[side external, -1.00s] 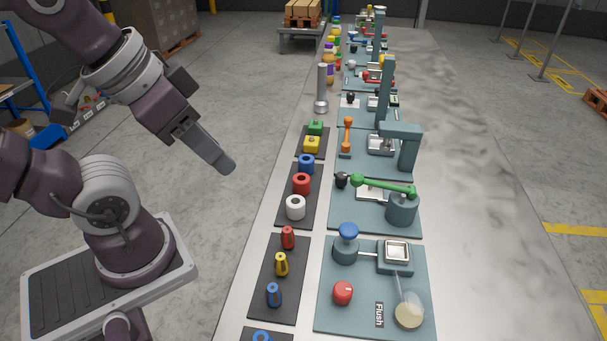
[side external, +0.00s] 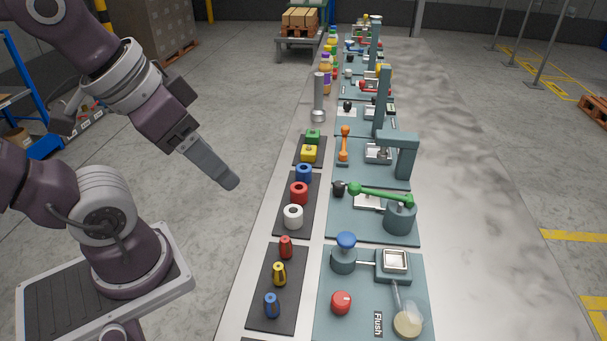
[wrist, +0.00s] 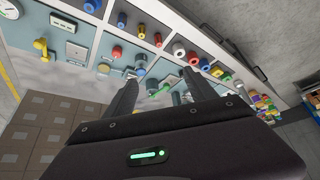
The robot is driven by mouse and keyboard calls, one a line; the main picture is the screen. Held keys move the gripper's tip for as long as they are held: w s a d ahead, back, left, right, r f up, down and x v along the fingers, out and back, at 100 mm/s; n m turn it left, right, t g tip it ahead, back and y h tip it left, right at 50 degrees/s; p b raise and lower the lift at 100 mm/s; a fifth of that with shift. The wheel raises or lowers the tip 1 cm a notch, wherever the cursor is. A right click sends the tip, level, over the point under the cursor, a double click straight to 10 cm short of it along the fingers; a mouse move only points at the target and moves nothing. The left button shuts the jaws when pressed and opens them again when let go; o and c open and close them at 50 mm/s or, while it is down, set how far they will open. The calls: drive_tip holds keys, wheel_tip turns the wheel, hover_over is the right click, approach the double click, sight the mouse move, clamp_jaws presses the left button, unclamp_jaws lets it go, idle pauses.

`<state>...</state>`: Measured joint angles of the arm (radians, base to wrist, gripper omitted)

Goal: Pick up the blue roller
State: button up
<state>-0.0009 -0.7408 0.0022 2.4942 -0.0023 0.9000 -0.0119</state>
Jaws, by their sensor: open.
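Two kinds of blue piece show; the thick ring-shaped one looks like the roller. This blue roller (side external: 304,172) stands on a dark mat (side external: 311,205) at the table's left edge, behind a red ring (side external: 299,193) and a white ring (side external: 293,216). It also shows in the wrist view (wrist: 204,64), beyond the right finger. A smaller, tapered blue piece (side external: 272,305) stands on the nearer mat. My gripper (side external: 232,183) is left of the table, apart from the roller, pointing down and right. In the wrist view my gripper (wrist: 160,78) is open, with nothing between its fingers.
Yellow (side external: 309,153) and green (side external: 313,136) blocks stand just behind the roller. A metal post (side external: 319,95) rises beyond them. Teal fixtures with a green lever (side external: 380,193) and a tall column (side external: 383,100) stand to the right. The table's right side is clear.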

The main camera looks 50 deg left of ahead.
drive_tip(key=w+a+r+n+g, duration=0.1)
drive_tip(key=w+n, duration=0.3)
drive_tip(key=w, duration=0.2)
drive_tip(key=n+g, duration=0.5)
drive_tip(key=n, duration=1.6)
hover_over(304, 168)
drive_tip(key=s+d, duration=0.1)
drive_tip(key=s, duration=0.1)
wheel_tip(304, 168, down, 20)
drive_tip(key=f, duration=0.5)
drive_tip(key=w+f, duration=0.1)
drive_tip(key=f, duration=0.1)
drive_tip(key=shift+f, duration=0.3)
drive_tip(key=shift+w+r, duration=0.1)
drive_tip(key=shift+r, duration=0.05)
clamp_jaws()
